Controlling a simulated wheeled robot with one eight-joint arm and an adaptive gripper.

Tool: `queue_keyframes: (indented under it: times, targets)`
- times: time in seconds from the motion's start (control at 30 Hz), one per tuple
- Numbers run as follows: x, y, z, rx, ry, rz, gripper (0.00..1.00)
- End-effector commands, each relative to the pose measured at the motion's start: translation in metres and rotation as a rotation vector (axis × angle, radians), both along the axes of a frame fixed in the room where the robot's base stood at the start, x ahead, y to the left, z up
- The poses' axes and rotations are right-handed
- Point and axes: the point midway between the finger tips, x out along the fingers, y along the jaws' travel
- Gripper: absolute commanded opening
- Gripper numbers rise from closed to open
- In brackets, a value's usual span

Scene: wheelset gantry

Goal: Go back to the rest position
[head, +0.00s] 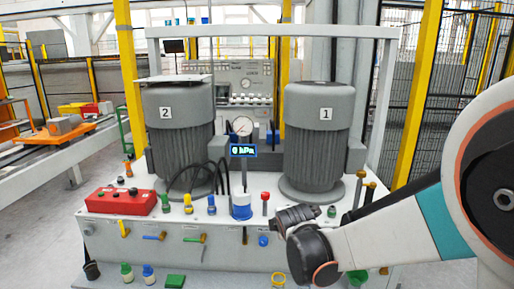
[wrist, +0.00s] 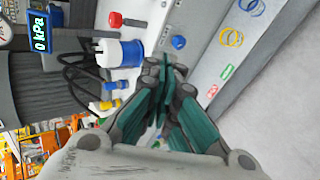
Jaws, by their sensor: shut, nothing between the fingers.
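My gripper (wrist: 166,72) is shut in the wrist view, its teal fingers together with nothing held between them. It appears above the front part of the panel, near the white and blue fitting (wrist: 120,53); I cannot tell the exact height. In the head view my arm reaches in from the right, and its dark wrist end is in front of the panel's right half. The fingers cannot be made out clearly there. The same white and blue fitting (head: 241,206) stands upright to the left of the wrist end.
Grey motors marked 2 (head: 180,140) and 1 (head: 318,140) stand on the white bench. Between them are a gauge (head: 241,127) and a display (head: 243,151) reading 0 kPa. A red box (head: 120,202) sits at left. Colored valves line the front; yellow posts (head: 415,95) stand behind.

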Motion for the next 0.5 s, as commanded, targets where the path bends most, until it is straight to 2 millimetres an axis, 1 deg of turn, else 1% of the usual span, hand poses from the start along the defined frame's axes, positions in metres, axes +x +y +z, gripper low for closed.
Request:
queue_keyframes:
  times: [0.03, 0.17, 0.2, 0.37, 0.5]
  targets:
    - [-0.013, -0.010, 0.011, 0.046, 0.015, -0.047, 0.00]
    - [-0.046, -0.032, 0.033, 0.184, 0.052, -0.180, 0.00]
    - [-0.056, -0.038, 0.039, 0.226, 0.063, -0.221, 0.00]
    - [-0.101, -0.062, 0.059, 0.391, 0.105, -0.390, 0.00]
    - [-0.143, -0.080, 0.070, 0.532, 0.138, -0.540, 0.00]
